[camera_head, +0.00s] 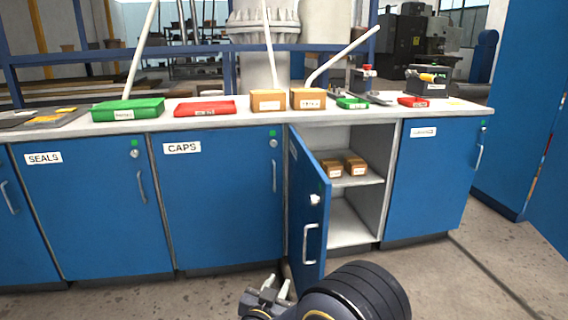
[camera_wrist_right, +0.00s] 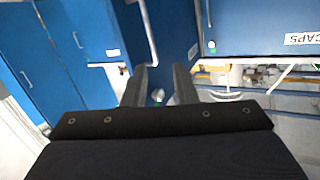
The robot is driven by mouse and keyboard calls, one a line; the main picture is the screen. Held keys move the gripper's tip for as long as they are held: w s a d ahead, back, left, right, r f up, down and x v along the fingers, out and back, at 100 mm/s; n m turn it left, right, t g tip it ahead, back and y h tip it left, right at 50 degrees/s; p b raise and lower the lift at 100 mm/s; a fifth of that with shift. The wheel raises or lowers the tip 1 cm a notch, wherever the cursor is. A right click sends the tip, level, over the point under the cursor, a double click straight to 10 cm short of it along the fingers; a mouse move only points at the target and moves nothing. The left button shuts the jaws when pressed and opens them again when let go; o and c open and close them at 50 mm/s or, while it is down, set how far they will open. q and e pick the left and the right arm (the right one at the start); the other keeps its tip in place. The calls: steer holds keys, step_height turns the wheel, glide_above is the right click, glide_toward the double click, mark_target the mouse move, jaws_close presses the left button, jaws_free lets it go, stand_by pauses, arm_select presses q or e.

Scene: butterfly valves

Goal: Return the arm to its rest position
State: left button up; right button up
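My right gripper (camera_head: 275,286) is low in front of the cabinets in the head view, at the foot of the open blue door (camera_head: 309,215). In the right wrist view the two fingers of my right gripper (camera_wrist_right: 159,76) stand apart with nothing held between them. The wrist view is turned over, with the CAPS label upside down at its right edge. My left gripper and arm are not in view.
The open cabinet (camera_head: 350,205) has two small brown boxes on its shelf. Doors marked SEALS (camera_head: 85,215) and CAPS (camera_head: 215,205) are shut. The white counter (camera_head: 235,117) carries green, red and brown boxes. Bare floor (camera_head: 440,285) lies at the right.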

steer(key=d+r+g+y, duration=0.2)
steer(key=d+r+y, duration=0.5)
steer(key=d+r, duration=0.15)
steer(key=s+d+r+n+g+y, duration=0.2)
steer(key=s+d+r+y, duration=0.15)
steer(key=s, duration=0.25)
steer(key=s+d+f+g+h, duration=0.1)
steer(key=s+d+f+g, duration=0.15)
steer(key=s, duration=0.65)
steer(key=s+d+f+n+g, duration=0.15)
steer(key=s+d, duration=0.25)
steer(key=s, duration=0.4)
steer(key=s+d+f+g+h, duration=0.1)
steer(key=s+d+f+g, duration=0.2)
steer(key=s, duration=0.6)
step_height(320, 180, up, 30)
steer(key=t+p, duration=0.1)
steer(key=p, duration=2.9)
steer(key=shift+w+d+r+p, duration=0.2)
steer(key=shift+w+d+p, duration=0.1)
steer(key=shift+d+p, duration=0.1)
